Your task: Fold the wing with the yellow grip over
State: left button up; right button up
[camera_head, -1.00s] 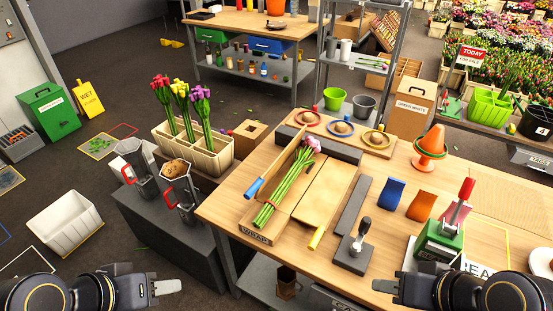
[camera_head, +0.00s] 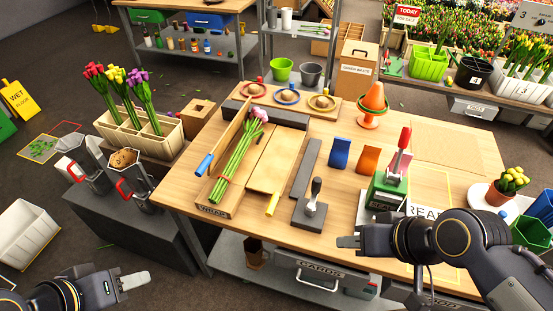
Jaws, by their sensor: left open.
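The wrap board (camera_head: 213,211) lies on the wooden table, with a bunch of pink tulips (camera_head: 237,152) lying in it and a red band around the stems. The wing with the yellow grip (camera_head: 272,204) is a flat tan panel (camera_head: 276,161) lying open to the right of the bunch. The wing with the blue grip (camera_head: 204,165) stands tilted up along the bunch's left side. My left gripper (camera_head: 136,280) is open and empty, low at the left, away from the table. My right gripper (camera_head: 347,242) is near the table's front edge, right of the yellow grip; its jaw gap is unclear.
A black-handled press (camera_head: 311,212) stands just right of the yellow grip. Blue (camera_head: 340,153) and orange (camera_head: 368,159) blocks and a green stamp (camera_head: 388,190) stand further right. Ribbon rings (camera_head: 287,95) sit behind the board. A tulip crate (camera_head: 132,131) stands left.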

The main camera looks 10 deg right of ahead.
aim_at(271, 174)
jog(key=l+u, duration=0.2)
jog(key=u, duration=0.2)
jog(key=i+l+u, duration=0.1)
jog(key=u, duration=0.35)
jog(key=l+u, duration=0.4)
jog(key=k+j, duration=0.05)
jog(key=j, duration=0.05)
